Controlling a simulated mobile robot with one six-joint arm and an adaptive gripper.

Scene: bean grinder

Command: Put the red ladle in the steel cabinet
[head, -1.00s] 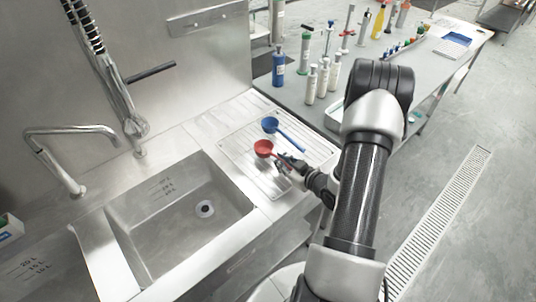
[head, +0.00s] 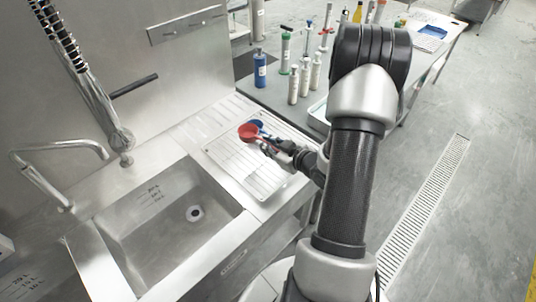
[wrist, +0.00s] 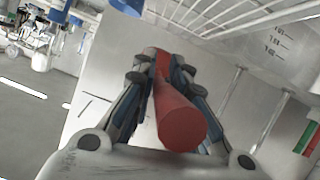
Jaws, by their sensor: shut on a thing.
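The red ladle (head: 248,132) is held by its handle in my gripper (head: 270,147), above the ridged draining board beside the sink. In the wrist view my gripper (wrist: 168,75) is shut on the red handle (wrist: 180,122), whose near end points at the camera. The ladle's bowl is hidden in that view. The steel cabinet cannot be made out with certainty in these frames.
The sink basin (head: 170,222) with a tap (head: 60,160) lies to the left. The draining board (head: 222,157) is otherwise bare. A grey table behind holds a blue bottle (head: 260,70) and several white bottles (head: 304,78). Open floor (head: 420,130) lies to the right.

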